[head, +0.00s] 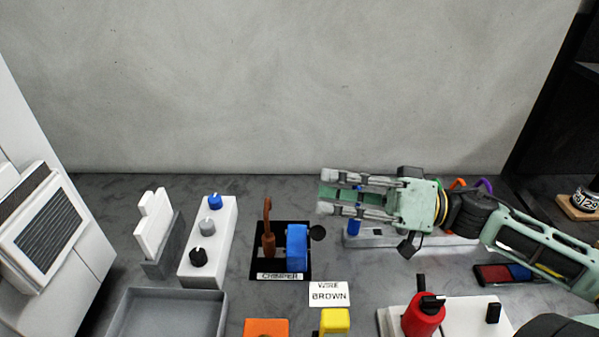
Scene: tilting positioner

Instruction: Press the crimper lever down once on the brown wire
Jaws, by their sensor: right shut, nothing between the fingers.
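The crimper stands on a black base with a label reading CRIMPER (281,275). Its blue body (297,246) has a round black knob (317,233) at its right side, which looks like the lever's end. A brown wire (268,232) stands upright at the left of the blue body, its tip bent. My right gripper (322,191) comes in from the right, above and to the right of the crimper, apart from it. Its fingers point left, are shut and hold nothing. My left gripper is not in view.
A card reading WIRE BROWN (329,294) lies in front of the crimper. Left are a white block with knobs (208,240) and a grey tray (168,292). A grey rack (411,237) with coloured wires is behind my right arm. A red object (423,317) stands front right.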

